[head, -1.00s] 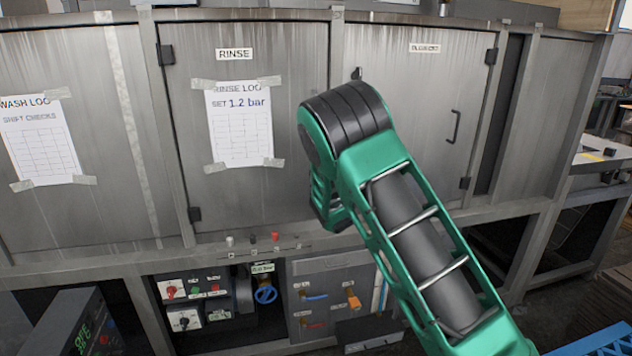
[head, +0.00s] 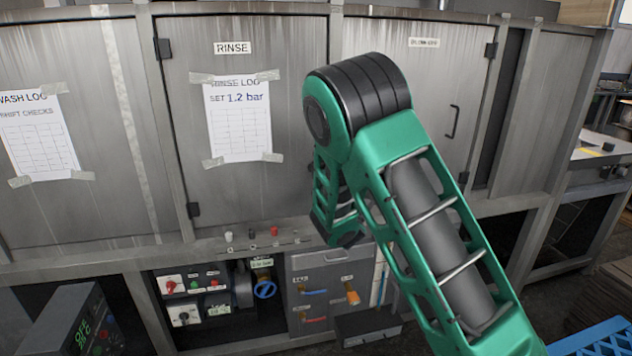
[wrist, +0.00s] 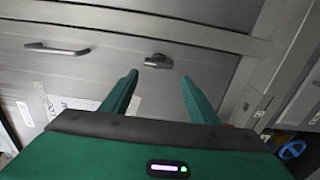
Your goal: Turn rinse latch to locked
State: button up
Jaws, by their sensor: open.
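The rinse door (head: 290,130) is a grey metal panel under the RINSE label (head: 232,48). In the head view my arm covers its right edge, and neither the latch nor my gripper's fingers show there. In the wrist view a small dark latch (wrist: 158,61) sits on the grey door face, close to the frame edge. My gripper (wrist: 158,76) is open, its two green fingers pointing toward the latch, which appears between and just beyond the tips. Nothing is held. I cannot tell whether the latch is turned to locked.
A bar handle (wrist: 57,49) is on the same door face. The taped rinse log (head: 238,118) hangs on the door. Below are small knobs (head: 274,231), a switch panel (head: 190,285) and a blue valve wheel (head: 265,289). The blow-off door (head: 440,85) is to the right.

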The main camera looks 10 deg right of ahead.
jog(key=shift+s, duration=1.2)
jog(key=s+d+m+g+h, duration=0.2)
jog(key=s+d+m+h, duration=0.15)
jog(key=d, duration=0.45)
jog(key=s+d+m+g+h, duration=0.2)
jog(key=d+m, duration=0.3)
jog(key=d, duration=0.2)
jog(key=s+d+f+m+g, duration=0.1)
jog(key=s+d+m+g, duration=0.55)
jog(key=s+d, duration=0.55)
jog(key=s+a+m+g+y, duration=0.2)
jog(key=s+a+m, duration=0.1)
jog(key=s, duration=0.9)
jog(key=s+a+m+g+y, duration=0.1)
jog(key=s+a+m+g, duration=0.2)
jog(key=s, duration=0.8)
jog(key=s+a+m+g+y, duration=0.2)
jog(key=s+a+m, duration=0.1)
jog(key=s, duration=0.9)
jog(key=shift+s+r+m+y, duration=0.3)
jog(key=shift+r+y, duration=0.05)
jog(key=shift+r, duration=0.05)
jog(key=shift+a+g, duration=0.1)
jog(key=shift+g, duration=0.15)
